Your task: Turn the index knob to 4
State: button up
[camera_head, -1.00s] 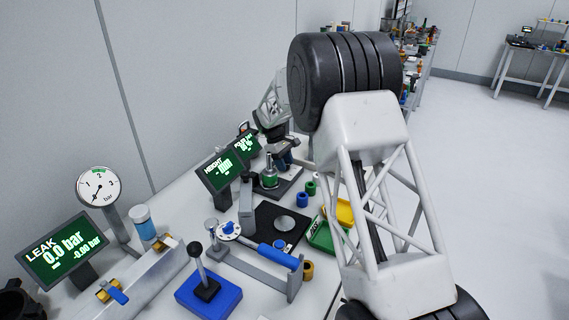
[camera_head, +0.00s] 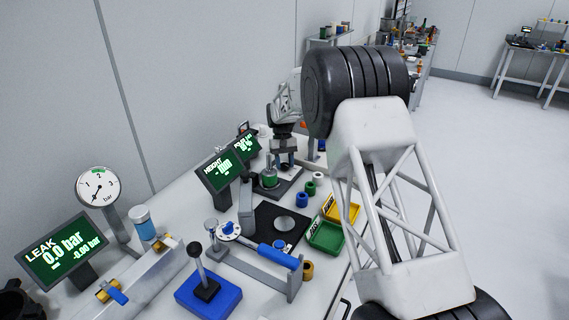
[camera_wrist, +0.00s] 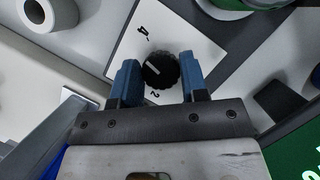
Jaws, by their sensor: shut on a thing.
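The index knob (camera_wrist: 160,70) is black with a ribbed rim and a white pointer line. It sits on a white dial plate (camera_wrist: 125,55) marked 4 and 2. In the wrist view, the pointer line lies toward the left, between the two numbers and on neither. My gripper (camera_wrist: 160,75) has its blue fingers on both sides of the knob and is shut on it. In the head view my gripper (camera_head: 286,160) is at the back of the bench, and the knob cannot be made out there.
A green part on a fixture (camera_head: 269,179) stands close to my gripper. Display screens (camera_head: 219,170) stand to its left. Green (camera_head: 326,236) and yellow (camera_head: 341,208) trays and small cylinders lie in front. A white ring-shaped part (camera_wrist: 48,12) shows at the wrist view's upper left.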

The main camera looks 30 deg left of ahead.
dwell(0.3)
jog(key=o, duration=0.9)
jog(key=shift+r, duration=0.1)
jog(key=shift+v, duration=3.8)
